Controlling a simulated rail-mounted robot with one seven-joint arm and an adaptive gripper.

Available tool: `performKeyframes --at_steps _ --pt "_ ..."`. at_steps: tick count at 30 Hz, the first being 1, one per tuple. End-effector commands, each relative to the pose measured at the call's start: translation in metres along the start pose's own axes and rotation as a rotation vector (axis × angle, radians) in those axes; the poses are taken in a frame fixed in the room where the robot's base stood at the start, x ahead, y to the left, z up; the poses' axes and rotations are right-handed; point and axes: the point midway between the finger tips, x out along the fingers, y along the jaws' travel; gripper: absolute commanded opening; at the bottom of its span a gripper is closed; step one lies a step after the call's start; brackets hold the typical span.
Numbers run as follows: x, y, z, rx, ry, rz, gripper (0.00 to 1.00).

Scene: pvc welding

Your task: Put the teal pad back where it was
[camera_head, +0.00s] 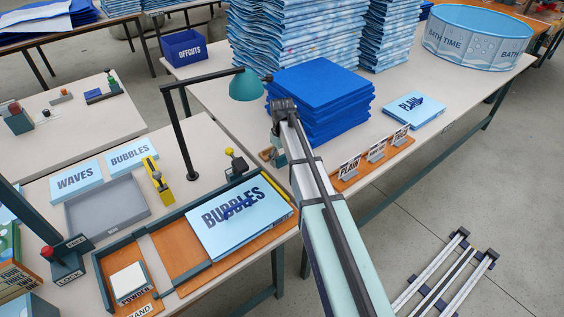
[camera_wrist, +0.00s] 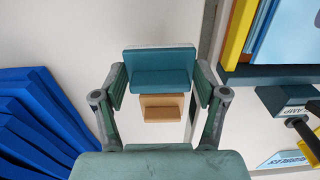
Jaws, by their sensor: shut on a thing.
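The teal pad (camera_wrist: 160,70) is a block with a pale face along its top edge in the wrist view. My gripper (camera_wrist: 160,84) is shut on it, with one finger at each side. In the head view my gripper (camera_head: 280,150) is over the far table, left of the blue stack's front corner, and my arm hides much of it. A small wooden block (camera_wrist: 161,107) shows just below the pad in the wrist view. It also shows at the left of my gripper in the head view (camera_head: 265,154). I cannot tell whether the pad touches it.
A blue sheet stack (camera_head: 318,100) stands close beside my gripper. A lamp with a teal shade (camera_head: 246,86) is at the left. A wooden card rack (camera_head: 372,160) is at the right. The BUBBLES package (camera_head: 238,215) lies on the near table's wooden bed.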

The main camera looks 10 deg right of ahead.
Motion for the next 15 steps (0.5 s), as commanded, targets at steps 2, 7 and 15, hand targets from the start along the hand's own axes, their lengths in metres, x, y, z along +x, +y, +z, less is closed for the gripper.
performKeyframes --at_steps 2,7,15 --pt "0.012 0.0 0.0 0.0 -0.002 -0.001 0.44" --pt "0.025 0.0 0.0 0.0 0.0 0.0 0.44" --pt "0.027 0.0 0.0 0.0 0.0 0.0 0.44"
